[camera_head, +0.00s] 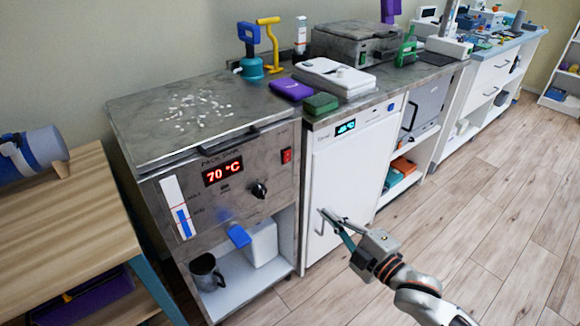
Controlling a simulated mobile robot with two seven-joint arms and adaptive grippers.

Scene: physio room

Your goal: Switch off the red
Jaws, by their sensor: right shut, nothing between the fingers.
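A red rocker switch (286,155) sits on the upper right of the front panel of a grey metal warmer cabinet (262,172). The cabinet's red display (222,173) is lit and reads 70 °C. A black knob (259,190) is below and left of the switch. My right gripper (327,214) is shut and empty, in front of the white cabinet door, below and right of the switch and apart from it. The switch is in plain sight; which way it is tipped is too small to tell. My left gripper is not in view.
A white cabinet (345,175) with a lit blue display stands right of the warmer. A wooden table (70,215) is at the left. A grey mug (206,272) stands on the warmer's lower shelf. The floor (480,200) at the right is clear.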

